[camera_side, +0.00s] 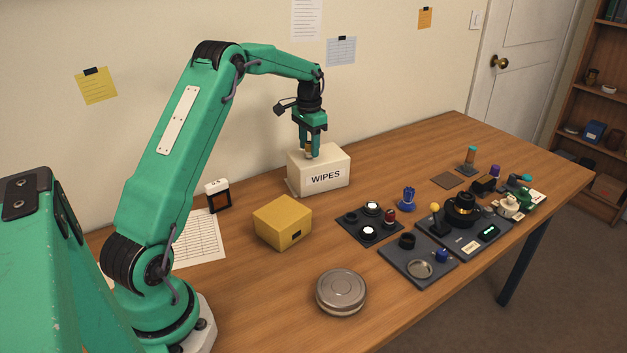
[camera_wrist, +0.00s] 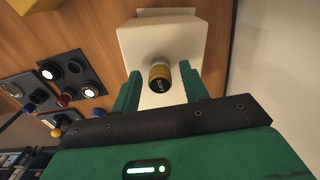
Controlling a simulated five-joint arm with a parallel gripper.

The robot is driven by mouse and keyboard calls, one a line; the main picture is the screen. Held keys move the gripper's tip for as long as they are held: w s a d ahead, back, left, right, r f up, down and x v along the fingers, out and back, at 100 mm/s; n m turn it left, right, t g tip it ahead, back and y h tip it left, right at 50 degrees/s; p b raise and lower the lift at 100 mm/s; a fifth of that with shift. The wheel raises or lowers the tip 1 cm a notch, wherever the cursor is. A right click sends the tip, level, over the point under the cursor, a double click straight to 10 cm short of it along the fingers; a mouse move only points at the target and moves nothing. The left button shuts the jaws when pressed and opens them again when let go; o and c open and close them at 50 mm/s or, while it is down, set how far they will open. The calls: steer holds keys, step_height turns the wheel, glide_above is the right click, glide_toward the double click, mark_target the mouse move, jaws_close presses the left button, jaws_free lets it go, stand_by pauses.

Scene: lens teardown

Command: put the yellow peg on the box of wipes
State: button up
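The box of wipes (camera_side: 325,178) is a white block labelled WIPES on the table near the wall. Its pale top (camera_wrist: 130,45) also shows in the wrist view. The yellow peg (camera_wrist: 160,75) is a short cylinder with a yellow band and a dark, lettered end. It appears to stand on the box top. My gripper (camera_wrist: 161,82) is open, with one green finger on each side of the peg and a visible gap on both sides. In the side view my gripper (camera_side: 311,153) is low over the box, and its fingers partly hide the peg (camera_side: 308,148).
A yellow box (camera_side: 283,222) and a round metal tin (camera_side: 341,291) stand nearer the front. Dark trays (camera_side: 370,226) with several small parts and a control panel (camera_side: 464,240) lie to the right. Bare table lies between the box of wipes and the trays.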

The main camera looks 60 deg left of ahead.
mark_target(309, 142)
steer(key=shift+r, duration=0.15)
step_height(309, 142, up, 12)
stand_by(0.8)
stand_by(0.5)
steer(key=s+d+r+t, duration=0.1)
steer(key=s+d+r, duration=0.4)
steer(key=d, duration=0.4)
steer(key=s+d+r+t, duration=0.25)
steer(key=s+d, duration=0.35)
steer(key=d, duration=0.3)
steer(key=s+d+f+t, duration=0.1)
steer(key=s+d+f, duration=0.2)
steer(key=s+d, duration=0.2)
steer(key=s+d+f+t, duration=0.1)
steer(key=s+d+f, duration=0.2)
steer(key=s, duration=0.8)
steer(key=shift+s+d+f, duration=0.3)
steer(key=shift+d, duration=0.95)
